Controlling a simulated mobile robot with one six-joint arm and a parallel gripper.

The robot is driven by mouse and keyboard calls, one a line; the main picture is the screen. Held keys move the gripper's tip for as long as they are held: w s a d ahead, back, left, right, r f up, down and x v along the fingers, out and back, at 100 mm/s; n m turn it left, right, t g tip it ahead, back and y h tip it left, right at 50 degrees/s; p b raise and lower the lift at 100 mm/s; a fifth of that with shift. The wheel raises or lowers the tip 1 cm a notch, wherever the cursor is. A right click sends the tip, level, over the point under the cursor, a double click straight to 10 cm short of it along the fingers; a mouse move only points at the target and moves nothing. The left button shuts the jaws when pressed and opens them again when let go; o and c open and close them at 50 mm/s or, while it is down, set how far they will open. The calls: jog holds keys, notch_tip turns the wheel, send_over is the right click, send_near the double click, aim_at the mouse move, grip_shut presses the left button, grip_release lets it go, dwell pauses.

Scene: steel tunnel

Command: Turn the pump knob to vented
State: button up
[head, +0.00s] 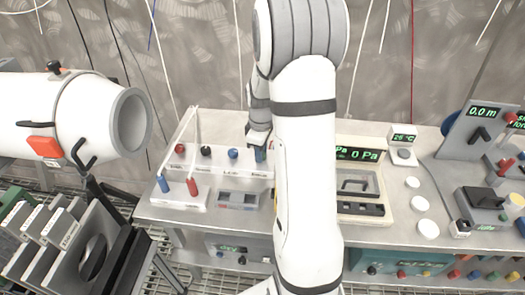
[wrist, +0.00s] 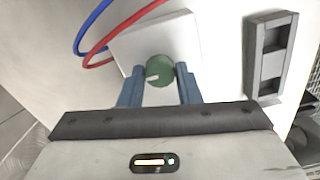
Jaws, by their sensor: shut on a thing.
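A round green knob (wrist: 160,71) with a white pointer mark shows in the wrist view, on the face of a white box (wrist: 130,47). The pointer mark lies toward the lower left of the knob. My gripper's (wrist: 160,80) two blue fingers stand on either side of the knob and are shut on it. In the head view my gripper (head: 259,152) is at the right end of a white strip (head: 222,168) on the bench, partly behind my arm. The knob itself is hidden there. I cannot read any vented label.
Black, red and blue knobs line the strip, left of my gripper. A cream instrument (head: 362,205) reading 0 Pa stands right of my arm. A white cylinder (head: 85,118) juts in at left. Blue and red cables (wrist: 95,35) curve beside the box in the wrist view.

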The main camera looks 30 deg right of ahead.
jog(key=shift+s+f+n, duration=0.2)
jog(key=shift+n, duration=0.1)
jog(key=o, duration=1)
jog(key=shift+r, duration=0.1)
jog(key=shift+c, duration=0.2)
jog(key=shift+w, duration=0.1)
jog(key=shift+r, duration=0.15)
jog(key=shift+r, duration=0.4)
notch_tip(320, 180, up, 7)
jog(key=shift+f, duration=0.1)
